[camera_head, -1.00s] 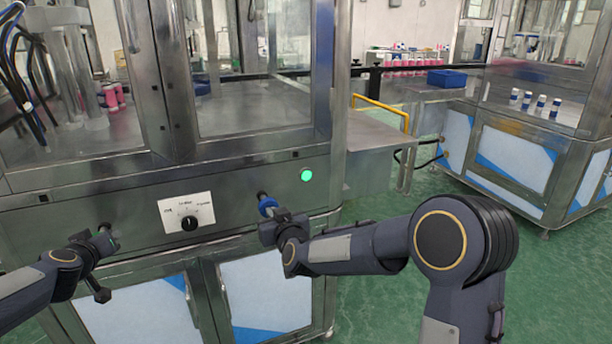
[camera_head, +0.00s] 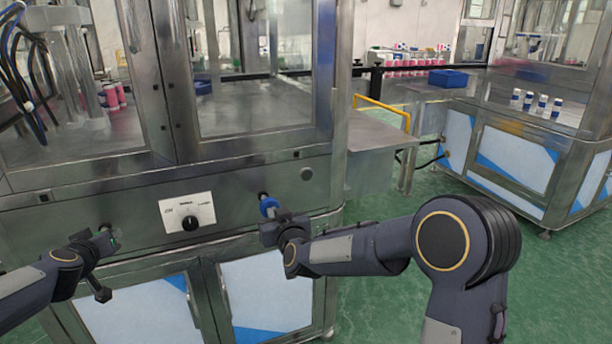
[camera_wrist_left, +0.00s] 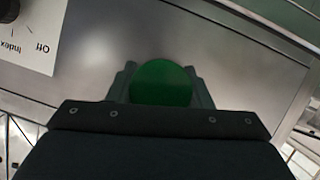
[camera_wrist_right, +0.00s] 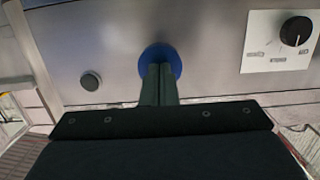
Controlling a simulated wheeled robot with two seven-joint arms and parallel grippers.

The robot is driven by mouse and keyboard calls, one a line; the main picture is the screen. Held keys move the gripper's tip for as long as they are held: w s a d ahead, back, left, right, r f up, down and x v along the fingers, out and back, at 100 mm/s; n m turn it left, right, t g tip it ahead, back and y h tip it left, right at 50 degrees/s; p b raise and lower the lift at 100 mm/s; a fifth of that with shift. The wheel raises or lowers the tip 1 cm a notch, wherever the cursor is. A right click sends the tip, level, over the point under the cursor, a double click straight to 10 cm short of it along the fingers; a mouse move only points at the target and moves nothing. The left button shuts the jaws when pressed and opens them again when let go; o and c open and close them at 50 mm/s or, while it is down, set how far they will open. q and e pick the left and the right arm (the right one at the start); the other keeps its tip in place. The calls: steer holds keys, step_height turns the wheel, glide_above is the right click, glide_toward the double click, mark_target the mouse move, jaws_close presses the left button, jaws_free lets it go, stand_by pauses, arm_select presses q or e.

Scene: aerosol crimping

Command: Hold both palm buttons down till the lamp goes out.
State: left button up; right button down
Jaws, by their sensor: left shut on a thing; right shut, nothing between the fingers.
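The green palm button (camera_wrist_left: 161,83) shows in the left wrist view between the fingers of my left gripper (camera_wrist_left: 160,92), which is shut on it at the machine's front panel. In the head view my left gripper (camera_head: 108,238) hides most of that button. The blue palm button (camera_head: 269,204) is on the same panel to the right. My right gripper (camera_head: 272,220) is shut and empty, its fingertips against the blue button's face in the right wrist view (camera_wrist_right: 161,68). The lamp (camera_head: 306,174) is grey and unlit; it also shows in the right wrist view (camera_wrist_right: 91,81).
A white plate with a black selector knob (camera_head: 190,223) sits on the panel between the buttons. A steel side table with a yellow rail (camera_head: 382,108) stands right of the machine. Another cabinet (camera_head: 520,160) with several small cans is further right. Green floor lies between.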

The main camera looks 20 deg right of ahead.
arm_select(q)
steer(key=shift+w+r, duration=0.2)
steer(key=shift+r, duration=0.1)
steer(key=shift+f, duration=0.15)
arm_select(e)
steer(key=shift+s, duration=2.3)
arm_select(q)
steer(key=shift+s+f, duration=0.1)
steer(key=shift+f, duration=0.05)
arm_select(e)
steer(key=s+r, duration=0.1)
steer(key=s, duration=0.5)
arm_select(q)
steer(key=o, duration=1.1)
steer(key=shift+f, duration=0.1)
steer(key=shift+c, duration=0.2)
